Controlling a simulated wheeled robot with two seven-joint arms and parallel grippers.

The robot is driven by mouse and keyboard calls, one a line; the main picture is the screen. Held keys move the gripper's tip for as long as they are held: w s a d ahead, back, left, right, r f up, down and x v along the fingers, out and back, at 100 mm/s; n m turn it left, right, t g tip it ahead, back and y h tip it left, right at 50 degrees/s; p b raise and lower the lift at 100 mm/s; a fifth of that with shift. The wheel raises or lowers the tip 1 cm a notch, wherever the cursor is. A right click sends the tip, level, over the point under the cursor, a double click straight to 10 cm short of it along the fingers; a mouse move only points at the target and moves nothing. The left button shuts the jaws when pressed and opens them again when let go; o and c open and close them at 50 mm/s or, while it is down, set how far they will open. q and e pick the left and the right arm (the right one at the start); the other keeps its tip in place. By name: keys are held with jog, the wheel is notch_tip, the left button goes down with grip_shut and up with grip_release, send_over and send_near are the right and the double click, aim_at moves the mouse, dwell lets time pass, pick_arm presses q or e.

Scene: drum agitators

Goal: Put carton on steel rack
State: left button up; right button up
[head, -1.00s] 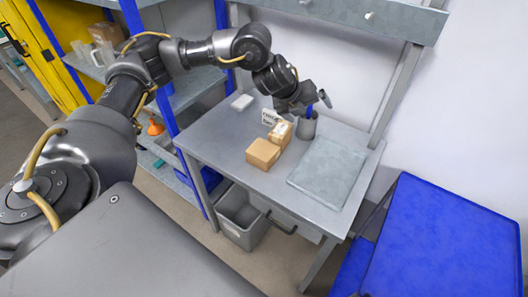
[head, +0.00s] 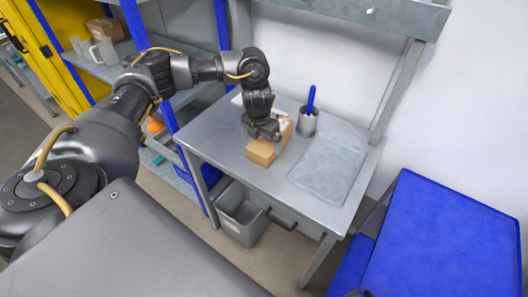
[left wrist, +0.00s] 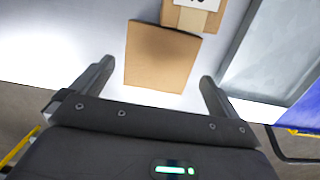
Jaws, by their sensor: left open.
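A plain brown carton (head: 261,154) lies on the grey workbench (head: 222,135). A second carton (head: 286,128) with a white label sits right behind it, partly hidden by my left gripper. My left gripper (head: 262,137) is just above the plain carton, pointing down. In the left wrist view the gripper (left wrist: 155,88) is open and empty, with the plain carton (left wrist: 160,57) ahead of and between its fingers; the labelled carton (left wrist: 192,14) is beyond. The rack (head: 190,98) with blue posts and grey shelves stands left of the bench. My right gripper is out of view.
A grey cup (head: 307,122) with a blue-handled tool and a flat grey mat (head: 327,170) are on the bench. Clear mugs (head: 103,50) stand on a rack shelf. A grey bin (head: 241,213) is under the bench, and a blue surface (head: 445,240) is at right.

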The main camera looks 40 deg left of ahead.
aim_at(263, 146)
pick_arm(q)
jog(key=shift+f, duration=0.7)
jog(key=shift+w+a+f, duration=0.1)
jog(key=shift+w+f, duration=0.1)
jog(key=shift+f, duration=0.5)
jog(key=shift+w+d+f, duration=0.1)
jog(key=shift+w+f, duration=0.1)
jog(key=shift+f, duration=0.55)
jog(key=shift+w+a+f, duration=0.1)
jog(key=shift+w+f, duration=0.1)
jog(key=shift+f, duration=0.5)
jog(key=shift+f, duration=0.2)
